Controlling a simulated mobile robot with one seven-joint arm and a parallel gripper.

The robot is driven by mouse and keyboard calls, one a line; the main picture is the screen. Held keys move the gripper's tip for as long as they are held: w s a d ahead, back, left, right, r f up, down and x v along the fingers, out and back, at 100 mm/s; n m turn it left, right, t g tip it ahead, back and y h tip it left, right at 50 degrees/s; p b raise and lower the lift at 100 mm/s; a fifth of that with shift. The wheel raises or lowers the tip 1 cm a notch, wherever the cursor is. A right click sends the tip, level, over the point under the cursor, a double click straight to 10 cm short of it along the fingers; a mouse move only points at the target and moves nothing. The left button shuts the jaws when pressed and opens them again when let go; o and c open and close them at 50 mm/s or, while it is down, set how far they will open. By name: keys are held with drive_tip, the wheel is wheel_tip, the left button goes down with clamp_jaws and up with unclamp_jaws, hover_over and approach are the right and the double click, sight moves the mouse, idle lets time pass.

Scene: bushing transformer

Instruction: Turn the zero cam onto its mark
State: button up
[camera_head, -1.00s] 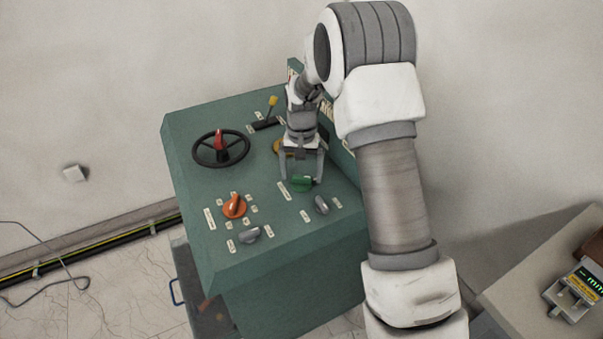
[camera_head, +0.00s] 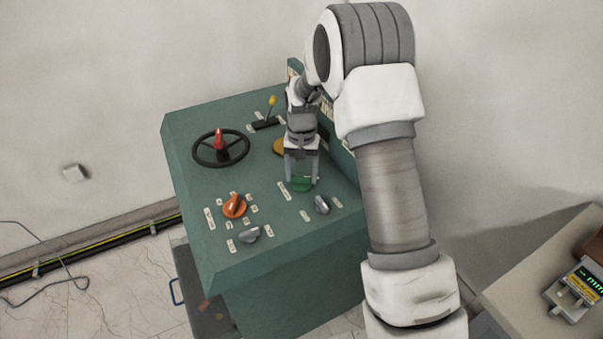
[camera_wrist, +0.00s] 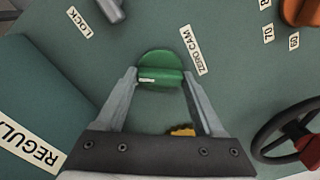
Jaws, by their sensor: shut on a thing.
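The zero cam is a green round knob (camera_wrist: 160,66) with a raised grip bar, beside the label "ZERO CAM" (camera_wrist: 193,50) in the wrist view. A short white line shows on its bar. In the head view the green knob (camera_head: 303,185) sits on the sloped panel, partly hidden by the fingers. My gripper (camera_wrist: 160,82) is shut on the knob's bar, one finger at each end. In the head view my gripper (camera_head: 302,179) reaches down onto the knob from above. I cannot make out a separate mark on the panel.
The green console (camera_head: 190,130) carries a black handwheel (camera_head: 221,148), an orange selector (camera_head: 235,206), grey knobs (camera_head: 250,235) and (camera_head: 321,204), a yellow-tipped lever (camera_head: 272,102) and a yellow knob (camera_head: 279,146) behind my gripper. A bench with a meter (camera_head: 580,287) stands at right.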

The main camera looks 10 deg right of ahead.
sight(302, 176)
drive_tip(key=shift+n, duration=0.4)
drive_tip(key=n, duration=0.2)
drive_tip(key=shift+n+b, duration=0.3)
drive_tip(key=shift+b, duration=0.1)
drive_tip(key=shift+n, duration=1.6)
drive_tip(key=shift+w, duration=0.1)
drive_tip(key=o, duration=1.4)
drive_tip(key=shift+r, duration=0.1)
wheel_tip(302, 176, up, 17)
drive_tip(key=shift+r, duration=0.2)
